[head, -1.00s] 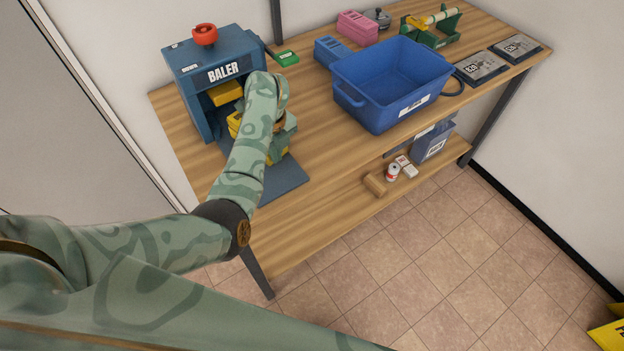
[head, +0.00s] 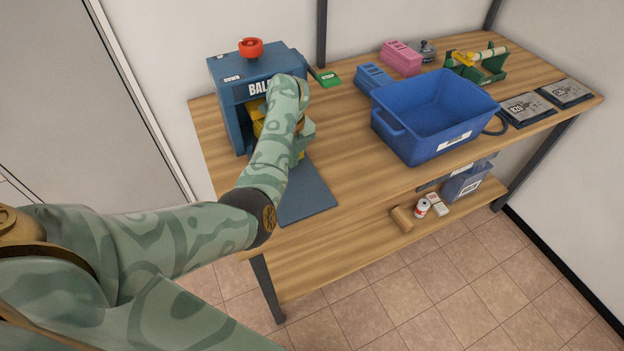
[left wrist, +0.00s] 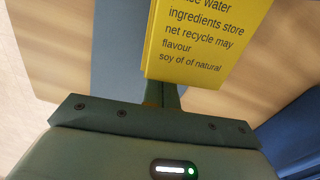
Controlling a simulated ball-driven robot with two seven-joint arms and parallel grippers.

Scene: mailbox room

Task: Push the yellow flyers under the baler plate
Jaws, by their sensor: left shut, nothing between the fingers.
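The blue baler (head: 228,112) stands at the left end of the wooden table, its opening facing the dark flat board (head: 305,195). Yellow shows inside the opening, partly hidden by my left arm; I cannot clearly separate the plate from the flyers there. The yellow flyers (left wrist: 200,42) fill the upper middle of the left wrist view, with printed text on the near face. My left gripper (left wrist: 165,92) is shut and empty, its fingertips at the lower edge of the flyers; contact seems likely. In the head view my left gripper (head: 299,140) is partly hidden behind its own arm. My right gripper is out of view.
A red knob (head: 251,47) tops the baler. A green block (head: 327,77) lies beside it. A large blue bin (head: 425,135) stands right of the board, with a blue box (head: 374,78) and a pink box (head: 401,58) behind. Table between board and bin is clear.

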